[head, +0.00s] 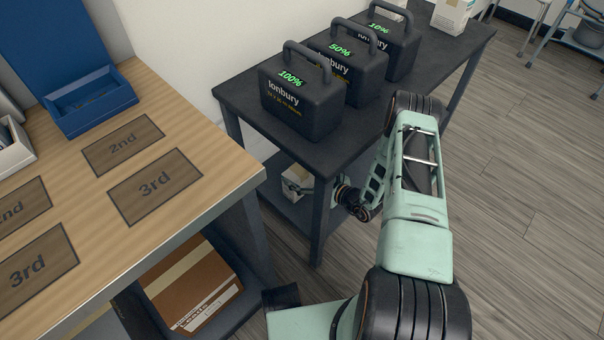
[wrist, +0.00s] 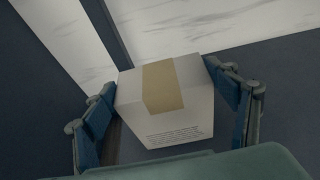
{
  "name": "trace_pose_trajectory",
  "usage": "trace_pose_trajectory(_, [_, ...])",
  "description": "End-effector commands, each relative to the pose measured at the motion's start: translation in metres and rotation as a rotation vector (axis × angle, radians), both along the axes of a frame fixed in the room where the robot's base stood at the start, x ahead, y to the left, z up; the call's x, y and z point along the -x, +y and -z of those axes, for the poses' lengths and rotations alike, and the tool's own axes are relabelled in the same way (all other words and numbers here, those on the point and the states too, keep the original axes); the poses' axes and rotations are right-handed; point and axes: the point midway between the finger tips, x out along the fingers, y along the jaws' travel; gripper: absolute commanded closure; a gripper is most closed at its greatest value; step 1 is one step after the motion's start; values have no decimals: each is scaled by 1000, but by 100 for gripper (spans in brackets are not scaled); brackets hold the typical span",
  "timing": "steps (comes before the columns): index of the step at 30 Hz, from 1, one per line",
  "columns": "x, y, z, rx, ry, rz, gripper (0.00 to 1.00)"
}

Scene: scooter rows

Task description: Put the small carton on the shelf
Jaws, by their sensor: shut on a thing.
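The small carton (wrist: 187,111) is white with a tan tape strip and printed lines on its near face. My gripper (wrist: 164,90) is shut on it, with a blue pad at each side in the wrist view. In the head view the carton (head: 296,180) shows partly, under the dark table's top and over its lower shelf (head: 283,206). The table leg and top hide part of the carton and of my gripper. I cannot tell whether the carton's base touches the shelf.
Three black battery cases (head: 300,102) stand on the dark tabletop (head: 245,97), with a white carton (head: 452,14) at its far end. A table leg (head: 319,215) stands close to my gripper. A wooden bench (head: 215,170) is left, with a brown box (head: 190,285) beneath.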

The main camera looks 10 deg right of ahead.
Motion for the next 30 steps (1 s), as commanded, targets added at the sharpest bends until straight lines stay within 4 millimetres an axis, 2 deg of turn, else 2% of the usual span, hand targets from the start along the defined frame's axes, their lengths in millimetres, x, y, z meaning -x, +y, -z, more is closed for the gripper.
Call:
trace_pose_trajectory(7, [0,0,2,-1,-2,1,73])
trace_pose_trajectory(8, [0,0,2,0,0,1,18])
trace_pose_trajectory(12, [0,0,2,0,0,0,4])
trace_pose_trajectory(23, [0,0,-2,1,-1,0,4])
trace_pose_trajectory(30, [30,-24,-16,0,3,5,4])
